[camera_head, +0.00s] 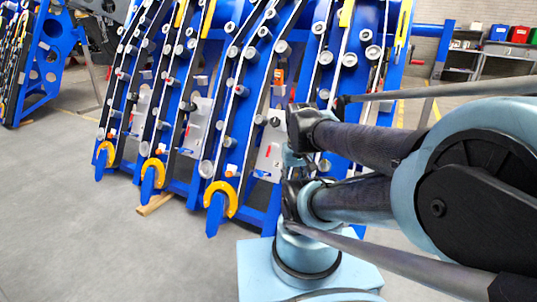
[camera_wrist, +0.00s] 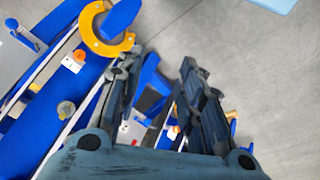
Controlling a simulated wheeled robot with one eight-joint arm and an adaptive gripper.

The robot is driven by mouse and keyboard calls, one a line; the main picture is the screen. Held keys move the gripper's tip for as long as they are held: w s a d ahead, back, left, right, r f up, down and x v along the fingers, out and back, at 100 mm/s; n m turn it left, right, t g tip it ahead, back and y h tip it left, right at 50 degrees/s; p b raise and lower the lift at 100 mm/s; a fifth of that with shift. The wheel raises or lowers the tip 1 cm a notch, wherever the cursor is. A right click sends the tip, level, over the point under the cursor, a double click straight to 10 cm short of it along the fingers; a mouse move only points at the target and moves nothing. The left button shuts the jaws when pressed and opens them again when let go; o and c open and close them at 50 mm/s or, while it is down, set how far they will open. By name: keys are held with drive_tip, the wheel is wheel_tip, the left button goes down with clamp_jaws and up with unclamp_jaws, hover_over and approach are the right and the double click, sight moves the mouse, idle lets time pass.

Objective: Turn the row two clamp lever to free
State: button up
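The blue harvester chassis (camera_head: 213,212) stands across the back in the head view, with several slanted rows. Small levers and fittings sit on its grey plates, including a blue lever (camera_head: 263,174) and a red one (camera_head: 268,151); I cannot tell which is the row two clamp lever. In the wrist view, a small blue lever (camera_wrist: 24,36) sits on a grey plate at the upper left. My gripper (camera_wrist: 159,65) is open, its two fingers apart above the chassis. Blue and black chassis parts show between the fingers, and no contact is clear. My arm hides part of the chassis in the head view.
Yellow U-shaped ends (camera_head: 220,194) cap the chassis rows; one yellow end (camera_wrist: 91,33) is left of my fingers in the wrist view. A wooden block (camera_head: 155,203) lies under the chassis. The grey floor (camera_head: 90,240) at front left is clear. Shelves with bins stand far right.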

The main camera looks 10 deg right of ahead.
drive_tip(key=w+r+m, duration=0.2)
drive_tip(key=w+r, duration=0.4)
drive_tip(key=w, duration=0.5)
drive_tip(key=m+t+h, duration=0.1)
drive_tip(key=m+t, duration=0.1)
drive_tip(key=m, duration=0.2)
hover_over(269, 150)
drive_tip(key=s+a, duration=0.2)
drive_tip(key=s, duration=0.4)
wheel_tip(269, 150, down, 10)
drive_tip(key=x, duration=1.5)
drive_tip(key=shift+w+d+f, duration=0.2)
drive_tip(key=shift+w+d, duration=0.05)
drive_tip(key=shift+w, duration=0.25)
drive_tip(key=shift+c, duration=0.6)
clamp_jaws()
